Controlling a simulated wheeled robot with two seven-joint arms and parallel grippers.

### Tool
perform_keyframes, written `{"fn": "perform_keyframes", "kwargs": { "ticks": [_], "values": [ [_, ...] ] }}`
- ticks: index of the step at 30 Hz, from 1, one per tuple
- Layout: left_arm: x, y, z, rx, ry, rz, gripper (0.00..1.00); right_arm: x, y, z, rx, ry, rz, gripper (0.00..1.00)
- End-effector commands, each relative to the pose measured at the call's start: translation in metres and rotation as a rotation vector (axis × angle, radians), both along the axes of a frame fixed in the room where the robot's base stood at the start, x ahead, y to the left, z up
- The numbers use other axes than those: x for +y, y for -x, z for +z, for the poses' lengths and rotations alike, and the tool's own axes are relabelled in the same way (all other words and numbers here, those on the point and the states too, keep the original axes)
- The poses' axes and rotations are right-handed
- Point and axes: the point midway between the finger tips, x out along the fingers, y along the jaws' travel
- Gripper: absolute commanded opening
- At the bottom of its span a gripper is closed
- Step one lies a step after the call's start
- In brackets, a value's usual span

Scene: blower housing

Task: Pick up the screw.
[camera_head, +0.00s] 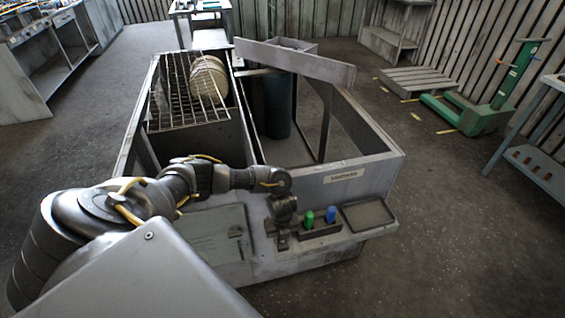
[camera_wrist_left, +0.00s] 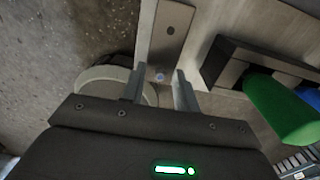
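My left gripper (camera_wrist_left: 160,92) points down over the front ledge of the blower housing, its two fingers apart. In the head view the left gripper (camera_head: 283,212) is dark and seen from behind, and the screw cannot be made out. My right gripper is not in view.
A dark holder with a green (camera_head: 309,219) and a blue handle (camera_head: 331,214) stands just right of my left gripper. A shallow dark tray (camera_head: 368,215) lies further right. The open-topped housing (camera_head: 345,187) rises behind. A pale round part (camera_wrist_left: 98,78) is left of the fingers.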

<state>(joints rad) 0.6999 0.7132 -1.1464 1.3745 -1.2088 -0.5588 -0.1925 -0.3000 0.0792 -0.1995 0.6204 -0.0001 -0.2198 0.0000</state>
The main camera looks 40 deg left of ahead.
Motion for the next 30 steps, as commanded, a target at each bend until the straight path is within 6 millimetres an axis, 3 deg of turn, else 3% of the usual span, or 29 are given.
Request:
{"fn": "perform_keyframes", "kwargs": {
  "ticks": [1, 6, 22, 28, 30],
  "values": [
    [0.0, 0.0, 0.0, 0.0, 0.0, 0.0, 0.24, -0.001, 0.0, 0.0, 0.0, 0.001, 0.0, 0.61],
    [0.0, 0.0, 0.0, 0.0, 0.0, 0.0, 0.02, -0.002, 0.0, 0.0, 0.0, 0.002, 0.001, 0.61],
    [0.001, 0.0, 0.008, 0.001, -0.001, 0.0, 0.01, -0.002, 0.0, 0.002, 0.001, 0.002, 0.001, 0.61],
    [0.0, -0.001, 0.038, -0.004, 0.0, -0.003, 0.01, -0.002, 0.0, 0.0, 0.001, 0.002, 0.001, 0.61],
    [0.005, 0.011, 0.051, -0.001, -0.001, -0.003, 0.01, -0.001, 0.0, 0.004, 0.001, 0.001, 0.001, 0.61]
  ]
}}
